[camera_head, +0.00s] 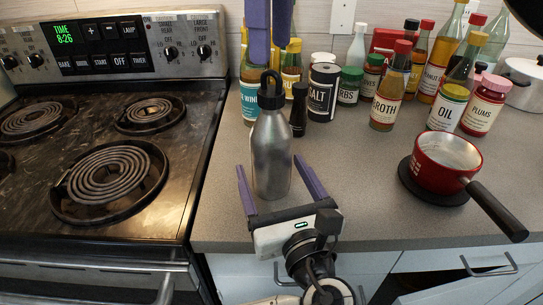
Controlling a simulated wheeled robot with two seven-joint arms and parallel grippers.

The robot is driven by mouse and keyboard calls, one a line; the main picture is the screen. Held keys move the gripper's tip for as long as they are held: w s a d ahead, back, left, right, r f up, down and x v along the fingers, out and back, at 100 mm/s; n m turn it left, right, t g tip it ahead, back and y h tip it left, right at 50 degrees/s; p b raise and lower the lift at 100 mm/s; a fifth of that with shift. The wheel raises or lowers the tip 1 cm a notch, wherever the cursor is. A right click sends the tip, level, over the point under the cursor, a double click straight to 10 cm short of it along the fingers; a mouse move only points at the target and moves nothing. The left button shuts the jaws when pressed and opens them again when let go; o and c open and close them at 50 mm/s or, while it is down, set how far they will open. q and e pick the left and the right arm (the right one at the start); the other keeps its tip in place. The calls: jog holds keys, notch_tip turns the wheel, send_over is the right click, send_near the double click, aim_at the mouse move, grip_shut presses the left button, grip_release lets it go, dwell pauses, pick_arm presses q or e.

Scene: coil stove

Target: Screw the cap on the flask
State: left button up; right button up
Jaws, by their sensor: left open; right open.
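The flask (271,153) is a silver metal bottle standing upright near the counter's front edge. A black cap (271,84) with a loop sits at its mouth; I cannot tell how tightly it is seated. My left gripper (269,166) is open, coming from the front, with one purple finger on each side of the flask's lower body. I cannot tell whether the fingers touch it. My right gripper (270,55) is open and points down from above, its purple fingertips just over the cap's loop. The rest of that gripper is out of the picture.
A coil stove (186,105) is at left. Close behind the flask stand a dark pepper mill (299,112), a salt canister (322,95) and several bottles and jars. A red saucepan (444,166) sits on a black trivet at right.

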aim_at(265, 156)
pick_arm(q)
jog(key=shift+x, duration=2.7)
jog(key=shift+c, duration=0.6)
jog(key=c, duration=1.8)
grip_shut()
pick_arm(e)
jog(key=n, duration=0.4)
jog(key=shift+w, duration=0.25)
jog(key=n, duration=0.5)
jog(key=shift+w+a, duration=0.15)
jog(key=shift+w, duration=0.15)
jog(key=shift+f, duration=0.1)
jog(key=shift+f, duration=3.9)
